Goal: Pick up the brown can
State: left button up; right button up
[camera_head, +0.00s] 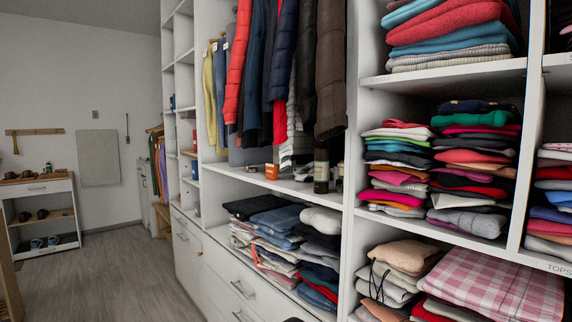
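A dark brown bottle-like container (321,172) with a pale label stands upright on the white middle shelf (240,174), under the hanging jackets. It is the brown upright container I can make out; I cannot tell whether it is the can. A small, partly hidden item (339,177) stands just right of it, close to the shelf's upright divider. Neither of my grippers shows in this view.
Jackets (285,60) hang close above. Folded jeans (280,218) fill the compartment below, and folded clothes (470,150) fill the right cubbies. The wooden floor (110,270) at left is clear.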

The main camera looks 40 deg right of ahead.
aim_at(321, 166)
jog(key=i, duration=2.35)
jog(key=z, duration=3.4)
